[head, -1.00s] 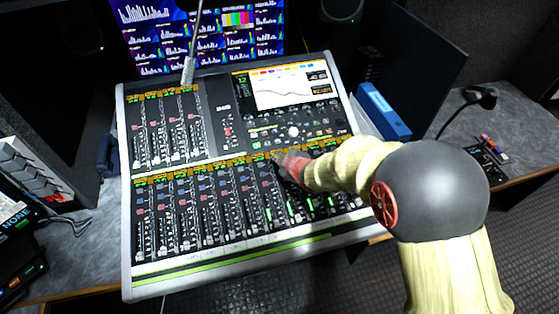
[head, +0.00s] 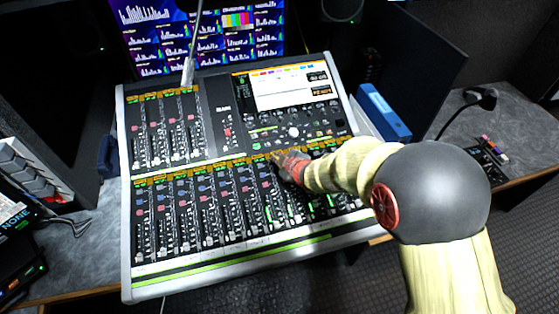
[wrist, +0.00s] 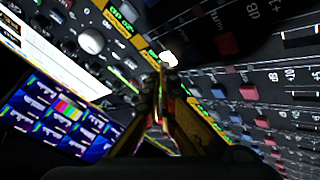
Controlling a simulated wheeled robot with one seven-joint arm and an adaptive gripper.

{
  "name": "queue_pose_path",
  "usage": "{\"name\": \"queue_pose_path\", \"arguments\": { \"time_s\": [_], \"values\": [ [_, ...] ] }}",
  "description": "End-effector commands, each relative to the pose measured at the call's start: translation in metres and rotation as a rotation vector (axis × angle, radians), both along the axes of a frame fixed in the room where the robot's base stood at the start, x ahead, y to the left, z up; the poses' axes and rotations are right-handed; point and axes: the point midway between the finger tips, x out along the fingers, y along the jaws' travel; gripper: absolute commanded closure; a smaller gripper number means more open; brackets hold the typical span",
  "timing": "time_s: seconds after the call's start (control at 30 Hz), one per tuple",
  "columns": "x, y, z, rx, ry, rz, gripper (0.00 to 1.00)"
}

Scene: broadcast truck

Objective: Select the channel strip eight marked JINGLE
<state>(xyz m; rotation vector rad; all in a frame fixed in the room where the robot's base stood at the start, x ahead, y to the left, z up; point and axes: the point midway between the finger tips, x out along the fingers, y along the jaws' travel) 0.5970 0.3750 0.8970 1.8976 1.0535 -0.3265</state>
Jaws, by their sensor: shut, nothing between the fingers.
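The mixing console (head: 230,262) stands on the desk with a lower row of channel strips (head: 200,210), each with a small lit label, coloured buttons and a fader. The strip labels are too small to read, so I cannot tell which one is marked JINGLE. My gripper (head: 277,157) is shut and empty, its tips at the label band near the top of the lower row, right of the middle. In the wrist view the shut fingertips (wrist: 158,62) lie over this band, beside a bright white spot. I cannot tell whether they touch. My gripper and arm hide parts of the strips on the right.
The console's screen (head: 285,88) and knobs lie beyond my gripper. A gooseneck microphone (head: 188,70) rises at the console's back. A keyboard-like unit (head: 15,215) sits at left.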

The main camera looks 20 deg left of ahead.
Motion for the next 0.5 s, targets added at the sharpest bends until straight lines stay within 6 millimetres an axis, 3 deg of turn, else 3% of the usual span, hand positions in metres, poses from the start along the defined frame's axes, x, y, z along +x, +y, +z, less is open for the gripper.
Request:
{"name": "queue_pose_path", "arguments": {
  "time_s": [0.17, 0.5],
  "values": [
    [-0.0009, -0.0006, 0.0105, 0.0, -0.002, 0.001, 1.0],
    [-0.0011, -0.0007, 0.0109, 0.001, -0.001, 0.0, 1.0]
  ]
}}
